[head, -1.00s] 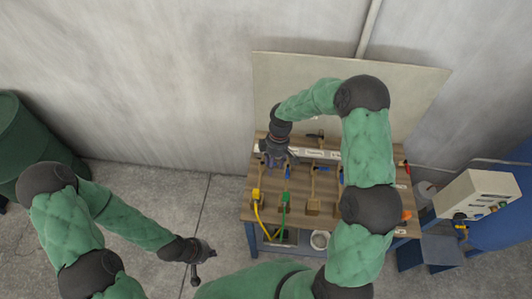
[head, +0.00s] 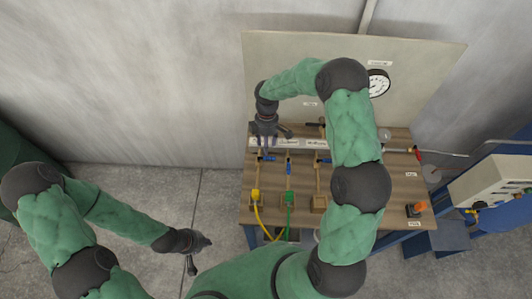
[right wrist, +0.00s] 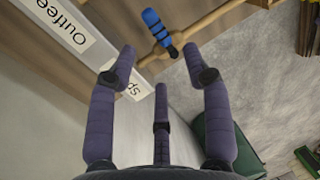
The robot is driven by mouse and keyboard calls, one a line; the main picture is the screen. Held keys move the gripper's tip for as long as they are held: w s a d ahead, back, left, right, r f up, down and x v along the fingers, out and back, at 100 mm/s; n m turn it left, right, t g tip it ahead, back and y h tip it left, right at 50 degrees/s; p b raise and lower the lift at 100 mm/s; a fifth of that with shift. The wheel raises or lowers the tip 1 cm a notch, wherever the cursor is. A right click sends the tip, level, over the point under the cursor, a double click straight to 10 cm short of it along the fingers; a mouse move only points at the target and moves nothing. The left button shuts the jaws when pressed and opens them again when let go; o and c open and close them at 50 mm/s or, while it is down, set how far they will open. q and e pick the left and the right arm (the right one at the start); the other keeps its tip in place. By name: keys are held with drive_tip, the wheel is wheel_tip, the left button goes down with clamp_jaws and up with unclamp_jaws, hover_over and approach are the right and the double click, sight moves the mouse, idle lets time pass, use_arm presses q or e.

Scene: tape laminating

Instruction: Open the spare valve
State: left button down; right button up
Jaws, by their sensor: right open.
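In the right wrist view a blue valve handle (right wrist: 160,32) sits on a wooden-coloured pipe, beside a label beginning "Sp" (right wrist: 136,91), partly hidden by a finger. An "Outfee…" label (right wrist: 66,24) is further left. The leftmost blue handle (head: 267,158) on the bench in the head view appears to be the same valve. My right gripper (head: 265,146) is above and just behind it; its fingers (right wrist: 159,62) are spread and empty, apart from the handle. My left gripper (head: 192,256) hangs low over the floor at left, its jaws too small to read.
The wooden bench (head: 400,175) carries more blue handles (head: 289,168), a yellow block (head: 255,196), a green block (head: 289,198) and an orange knob (head: 421,206). A back panel (head: 290,65) with a gauge (head: 377,84) stands behind. A control box (head: 492,186) is at right.

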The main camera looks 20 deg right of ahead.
sight(269, 159)
drive_tip(key=f, duration=0.3)
drive_tip(key=s+f, duration=0.1)
drive_tip(key=f, duration=0.1)
drive_tip(key=shift+a+f, duration=0.25)
drive_tip(key=shift+f, duration=0.05)
clamp_jaws()
